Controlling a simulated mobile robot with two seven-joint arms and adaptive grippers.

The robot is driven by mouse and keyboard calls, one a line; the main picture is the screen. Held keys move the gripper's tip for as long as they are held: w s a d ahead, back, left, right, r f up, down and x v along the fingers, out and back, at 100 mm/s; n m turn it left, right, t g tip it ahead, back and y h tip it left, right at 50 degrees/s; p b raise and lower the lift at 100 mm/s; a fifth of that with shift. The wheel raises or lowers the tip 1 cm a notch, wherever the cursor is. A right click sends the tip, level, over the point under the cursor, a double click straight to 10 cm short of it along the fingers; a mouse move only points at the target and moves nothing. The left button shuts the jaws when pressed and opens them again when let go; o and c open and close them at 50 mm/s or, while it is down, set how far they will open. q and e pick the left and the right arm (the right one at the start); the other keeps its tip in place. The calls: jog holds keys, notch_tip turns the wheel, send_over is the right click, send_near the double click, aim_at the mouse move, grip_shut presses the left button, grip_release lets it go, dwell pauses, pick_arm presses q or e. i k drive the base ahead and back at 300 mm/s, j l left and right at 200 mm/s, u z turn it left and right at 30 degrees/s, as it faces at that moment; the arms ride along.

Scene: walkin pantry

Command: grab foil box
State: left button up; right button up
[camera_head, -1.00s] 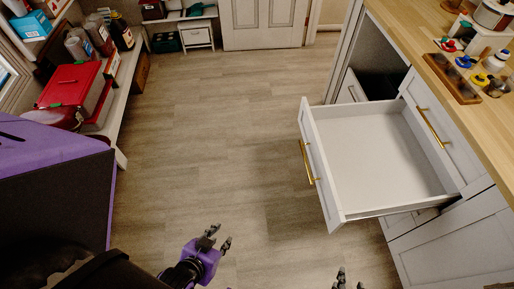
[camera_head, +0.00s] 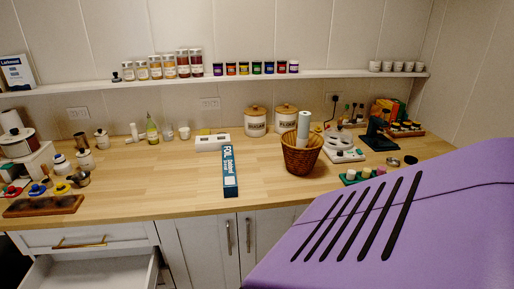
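The foil box (camera_head: 230,172) is a long, narrow teal and white carton marked FOIL. It lies on the wooden counter (camera_head: 150,193) near the middle of the head view, its near end close to the counter's front edge. Nothing covers the foil box. Neither of my grippers shows in the head view now. A purple part of my own body fills the lower right.
A wicker basket (camera_head: 301,156) with a white roll stands right of the foil box. Sugar and flour canisters (camera_head: 256,121) stand behind. An open drawer (camera_head: 92,270) juts out at lower left. A shelf (camera_head: 330,75) holds jars. The counter left of the foil box is largely clear.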

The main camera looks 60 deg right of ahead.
aim_at(230, 188)
jog(key=k+j+z, duration=0.1)
jog(key=z, duration=1.55)
